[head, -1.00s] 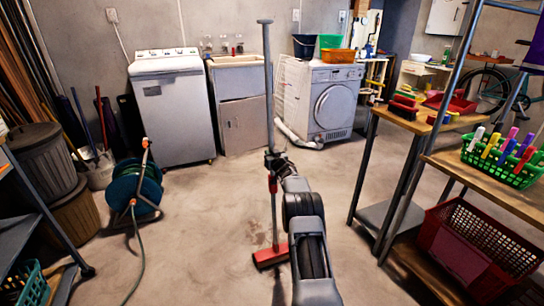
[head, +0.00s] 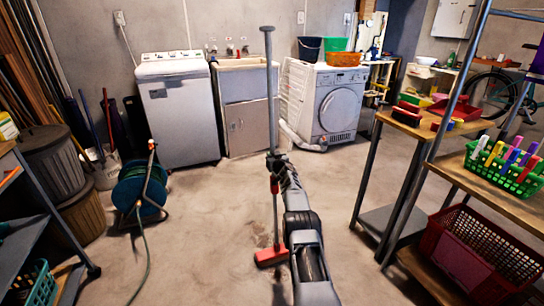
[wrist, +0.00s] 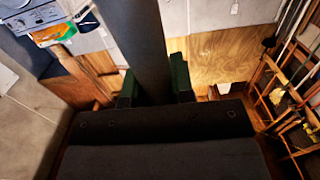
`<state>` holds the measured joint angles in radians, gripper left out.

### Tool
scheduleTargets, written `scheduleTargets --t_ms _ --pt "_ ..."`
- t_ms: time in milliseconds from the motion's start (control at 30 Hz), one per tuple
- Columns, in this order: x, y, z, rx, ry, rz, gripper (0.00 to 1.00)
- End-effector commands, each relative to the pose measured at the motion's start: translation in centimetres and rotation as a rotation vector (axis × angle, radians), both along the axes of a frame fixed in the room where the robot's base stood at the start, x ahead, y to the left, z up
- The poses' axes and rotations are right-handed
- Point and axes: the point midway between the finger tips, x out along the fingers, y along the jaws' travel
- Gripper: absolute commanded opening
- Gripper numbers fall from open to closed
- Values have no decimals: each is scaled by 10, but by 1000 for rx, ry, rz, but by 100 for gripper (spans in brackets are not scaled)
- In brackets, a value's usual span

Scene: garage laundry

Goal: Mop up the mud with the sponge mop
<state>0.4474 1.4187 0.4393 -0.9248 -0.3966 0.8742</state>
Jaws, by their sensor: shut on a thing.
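The sponge mop stands almost upright in the head view, with a long grey handle (head: 269,85) and a red head (head: 270,257) low at the floor. My gripper (head: 275,158) is shut around the handle, partway down it. In the wrist view the dark handle (wrist: 140,40) passes between the two green-edged fingers of my gripper (wrist: 154,84). A faint brownish mud stain (head: 262,240) shows on the concrete around the mop head; its edges are hard to tell. My arm hides the floor just right of the head.
A hose reel (head: 142,190) with its trailing hose stands at the left. A washer (head: 178,115), a sink cabinet (head: 247,125) and a dryer (head: 325,105) line the back wall. A workbench (head: 485,190) and a red crate (head: 430,240) are at the right. The middle floor is clear.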

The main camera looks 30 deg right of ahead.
Motion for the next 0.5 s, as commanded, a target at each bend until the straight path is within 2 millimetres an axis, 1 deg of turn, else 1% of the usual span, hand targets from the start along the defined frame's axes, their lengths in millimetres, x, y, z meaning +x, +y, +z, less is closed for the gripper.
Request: scheduleTargets --t_ms 33,500 --pt "-1 0 13 0 -4 1 0" --pt "-15 1 47 -3 -7 -2 0"
